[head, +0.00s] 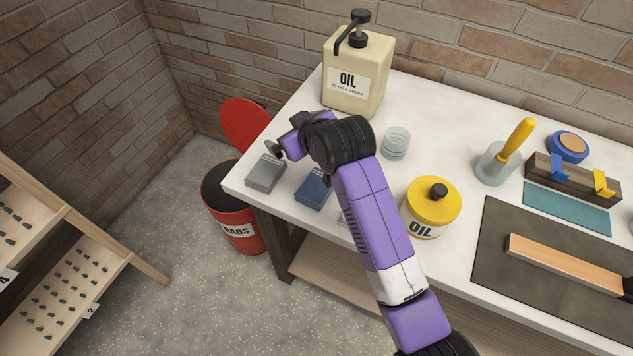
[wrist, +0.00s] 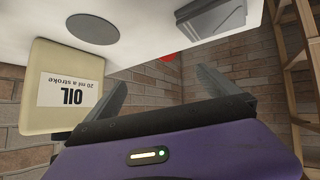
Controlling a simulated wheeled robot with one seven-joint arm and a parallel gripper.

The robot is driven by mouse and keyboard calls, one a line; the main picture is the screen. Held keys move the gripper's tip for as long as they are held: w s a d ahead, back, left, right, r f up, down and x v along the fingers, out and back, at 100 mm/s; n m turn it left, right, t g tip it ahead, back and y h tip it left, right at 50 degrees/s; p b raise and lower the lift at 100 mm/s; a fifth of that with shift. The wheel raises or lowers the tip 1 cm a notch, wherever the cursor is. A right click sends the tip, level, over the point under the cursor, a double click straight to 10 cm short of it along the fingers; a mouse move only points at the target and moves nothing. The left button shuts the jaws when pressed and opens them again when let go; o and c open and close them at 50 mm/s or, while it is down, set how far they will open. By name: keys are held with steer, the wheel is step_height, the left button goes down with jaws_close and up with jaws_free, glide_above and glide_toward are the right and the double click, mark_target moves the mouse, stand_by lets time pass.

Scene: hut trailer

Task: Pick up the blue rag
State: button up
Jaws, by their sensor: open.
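The blue rag (head: 315,188) is a small folded dark-blue stack on the white bench top, near its front-left edge. My arm covers part of its right side. My gripper (head: 282,136) is above the bench, up and left of the blue rag in the head view, and apart from it. The wrist view shows its two fingers spread with nothing between them (wrist: 160,82). A grey folded rag (head: 265,174) lies left of the blue one. A grey folded stack also shows in the wrist view (wrist: 210,17). I cannot make out the blue rag there.
A cream oil can (head: 357,75) stands behind my gripper. A glass jar (head: 395,143) and a yellow-lidded oil tin (head: 432,208) stand right of my arm. A pale item beside the blue rag is mostly hidden. A red rag bin (head: 232,215) stands below the bench's left end.

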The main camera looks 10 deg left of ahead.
steer(key=w+r+n+g+h, duration=0.1)
steer(key=r+g, duration=0.1)
steer(key=n+g+h, duration=0.3)
steer(key=g+h, duration=0.2)
steer(key=g, duration=0.2)
glide_above(317, 185)
step_height(317, 185, down, 3)
steer(key=shift+w+r+p, duration=0.15)
steer(key=shift+r+p, duration=0.05)
steer(key=shift+p, duration=0.25)
steer(key=shift+s+f, duration=0.2)
steer(key=shift+f, duration=0.05)
step_height(317, 185, down, 7)
steer(key=shift+f+p, duration=0.15)
steer(key=shift+p, duration=0.6)
steer(key=shift+c, duration=0.4)
steer(key=c, duration=1.1)
